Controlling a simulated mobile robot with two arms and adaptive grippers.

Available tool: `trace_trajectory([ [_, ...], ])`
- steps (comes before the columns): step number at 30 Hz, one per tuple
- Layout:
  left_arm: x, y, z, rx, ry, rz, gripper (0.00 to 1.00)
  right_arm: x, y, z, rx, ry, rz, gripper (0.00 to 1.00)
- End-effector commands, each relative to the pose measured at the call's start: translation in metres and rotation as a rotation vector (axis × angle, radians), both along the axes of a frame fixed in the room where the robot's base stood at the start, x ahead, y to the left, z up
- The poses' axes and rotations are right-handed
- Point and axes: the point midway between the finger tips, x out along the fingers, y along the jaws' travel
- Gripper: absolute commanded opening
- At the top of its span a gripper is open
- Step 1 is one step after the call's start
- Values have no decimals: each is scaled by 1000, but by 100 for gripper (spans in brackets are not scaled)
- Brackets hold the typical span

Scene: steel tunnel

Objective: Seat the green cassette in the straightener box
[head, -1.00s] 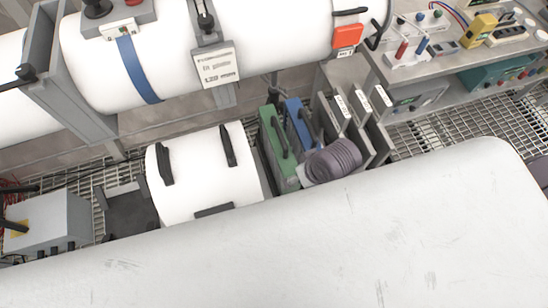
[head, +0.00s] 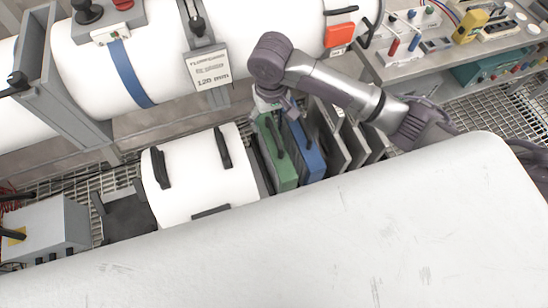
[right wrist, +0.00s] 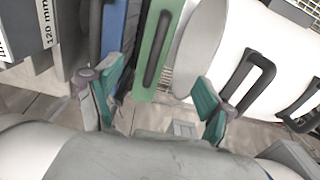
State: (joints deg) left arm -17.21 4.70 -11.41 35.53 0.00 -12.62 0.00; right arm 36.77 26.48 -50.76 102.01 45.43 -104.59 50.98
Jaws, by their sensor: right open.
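The green cassette (head: 277,160) stands upright in a rack beside a blue cassette (head: 306,152), with a black handle on its top. It also shows in the right wrist view (right wrist: 150,72). My right gripper (head: 270,108) is above the far end of the green cassette in the head view, partly hidden by its own wrist. In the right wrist view its teal fingers (right wrist: 158,105) are wide apart and empty, with the green cassette ahead between them. I cannot tell for sure which part is the straightener box. My left gripper is not in view.
A white curved cover (head: 198,175) with black handles lies left of the cassettes. Grey plates (head: 350,140) stand to their right. A bench with instruments (head: 425,65) stands at upper right.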

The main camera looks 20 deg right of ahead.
Motion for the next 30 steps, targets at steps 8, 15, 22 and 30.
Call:
trace_trajectory([
  [8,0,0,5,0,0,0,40,-1,-1,-54,0,2,0,81],
  [15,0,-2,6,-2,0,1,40,0,-1,-77,1,-1,3,81],
  [22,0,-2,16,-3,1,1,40,4,-8,-103,-1,1,1,81],
  [30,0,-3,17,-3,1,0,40,5,-7,-129,1,-2,4,81],
])
